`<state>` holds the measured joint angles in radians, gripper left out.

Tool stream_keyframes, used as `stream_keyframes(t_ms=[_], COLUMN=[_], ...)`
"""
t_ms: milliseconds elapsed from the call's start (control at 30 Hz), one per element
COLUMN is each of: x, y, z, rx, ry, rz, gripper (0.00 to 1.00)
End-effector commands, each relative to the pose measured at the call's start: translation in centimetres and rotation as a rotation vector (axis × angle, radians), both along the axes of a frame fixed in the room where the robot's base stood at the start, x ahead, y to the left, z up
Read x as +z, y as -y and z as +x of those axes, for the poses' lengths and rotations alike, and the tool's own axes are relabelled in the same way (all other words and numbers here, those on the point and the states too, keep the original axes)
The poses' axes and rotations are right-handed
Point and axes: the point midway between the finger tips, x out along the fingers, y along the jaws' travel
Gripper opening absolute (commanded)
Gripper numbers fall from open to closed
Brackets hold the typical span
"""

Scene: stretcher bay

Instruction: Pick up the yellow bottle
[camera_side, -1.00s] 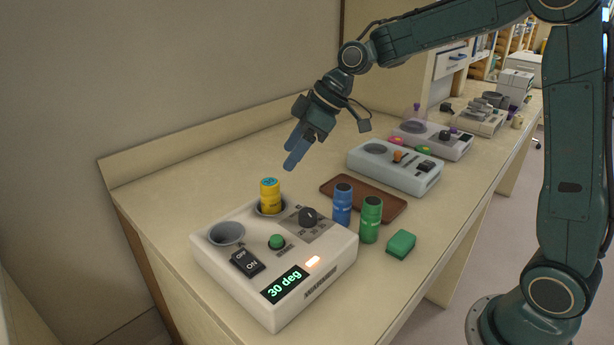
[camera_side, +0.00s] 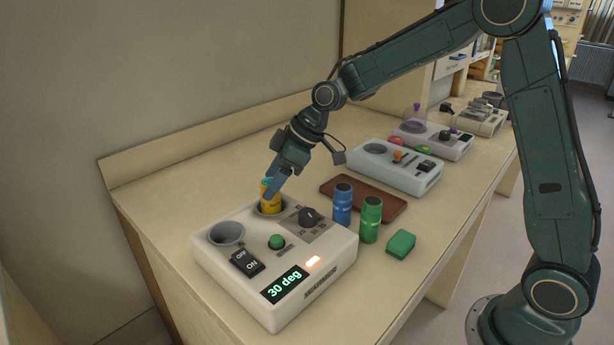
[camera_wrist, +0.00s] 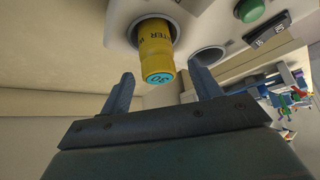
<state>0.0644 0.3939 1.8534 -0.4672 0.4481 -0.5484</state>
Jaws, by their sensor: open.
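The yellow bottle (camera_side: 268,202) stands in the rear well of the white device (camera_side: 322,290) in the side view. My gripper (camera_side: 273,184) is at the bottle's top there, and a finger hides part of the bottle. In the wrist view the yellow bottle (camera_wrist: 156,52) shows its blue-green cap marked 30, lying ahead of and between the spread fingers of my gripper (camera_wrist: 160,92). The fingers are open and hold nothing. Whether they touch the bottle cannot be told.
The device's other well (camera_side: 227,234) is empty. A blue bottle (camera_side: 342,206), a green bottle (camera_side: 370,220) and a green block (camera_side: 401,244) stand right of the device. A brown tray (camera_side: 385,205) lies behind them. More devices (camera_side: 396,166) stand farther back.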

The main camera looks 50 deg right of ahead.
Motion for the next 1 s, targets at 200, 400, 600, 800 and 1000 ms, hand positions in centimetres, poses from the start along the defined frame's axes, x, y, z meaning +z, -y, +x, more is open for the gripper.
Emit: stream_keyframes(t_ms=[200,400,600,800,1000], x=[-2.1,-3.0,-3.0,-3.0,-3.0], y=[-0.9,-1.3,-1.3,-1.3,-1.3], z=[1.0,1.4,1.5,1.5,1.4], rx=[0.000,0.000,0.000,0.000,0.000], ry=[-0.002,-0.001,0.000,0.000,0.000], rz=[0.001,0.001,0.002,0.002,0.002], gripper=[0.63,0.63,0.63,0.63,0.39])
